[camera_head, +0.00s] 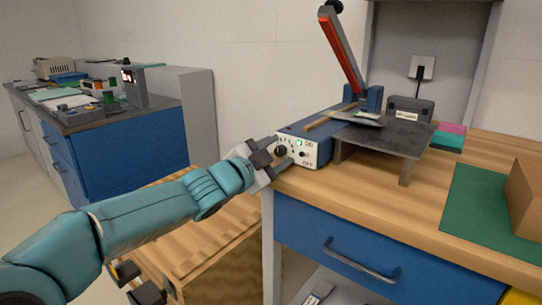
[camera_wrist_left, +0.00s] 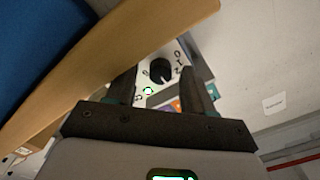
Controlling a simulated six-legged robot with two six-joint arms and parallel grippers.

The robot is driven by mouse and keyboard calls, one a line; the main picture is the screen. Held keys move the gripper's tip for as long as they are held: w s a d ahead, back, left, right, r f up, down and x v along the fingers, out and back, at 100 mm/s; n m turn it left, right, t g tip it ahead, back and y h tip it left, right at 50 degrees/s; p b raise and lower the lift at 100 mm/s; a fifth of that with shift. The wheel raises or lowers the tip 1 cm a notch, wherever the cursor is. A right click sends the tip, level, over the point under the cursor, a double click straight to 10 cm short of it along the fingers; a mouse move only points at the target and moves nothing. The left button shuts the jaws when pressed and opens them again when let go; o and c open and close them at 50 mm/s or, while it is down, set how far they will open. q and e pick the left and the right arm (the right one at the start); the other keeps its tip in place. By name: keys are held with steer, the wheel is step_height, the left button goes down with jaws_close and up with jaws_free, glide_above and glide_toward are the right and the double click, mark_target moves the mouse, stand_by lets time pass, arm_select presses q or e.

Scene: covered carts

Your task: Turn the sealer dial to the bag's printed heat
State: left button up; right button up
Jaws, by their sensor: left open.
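The sealer (camera_head: 310,128) is a blue box with a white front panel and a raised red-and-black lever. Its black dial (camera_head: 281,151) is at the left of the panel, beside a lit green lamp and ON/OFF lettering. In the left wrist view the dial (camera_wrist_left: 160,70) lies between the fingers, with a white pointer line; contact cannot be told. My left gripper (camera_head: 274,153) is open at the panel, its fingers on either side of the dial (camera_wrist_left: 158,76). A grey flat packet (camera_head: 358,118), perhaps the bag, lies by the sealing bar; its print is unreadable.
A dark metal stand (camera_head: 385,138) adjoins the sealer on the wooden bench. A green mat (camera_head: 467,210) and a brown box (camera_head: 527,195) lie to the right. A wooden crate (camera_head: 225,245) stands below, and a blue cabinet (camera_head: 130,145) stands behind at left.

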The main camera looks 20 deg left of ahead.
arm_select(q)
steer(key=p+v, duration=0.2)
steer(key=v, duration=1.4)
steer(key=shift+s, duration=0.15)
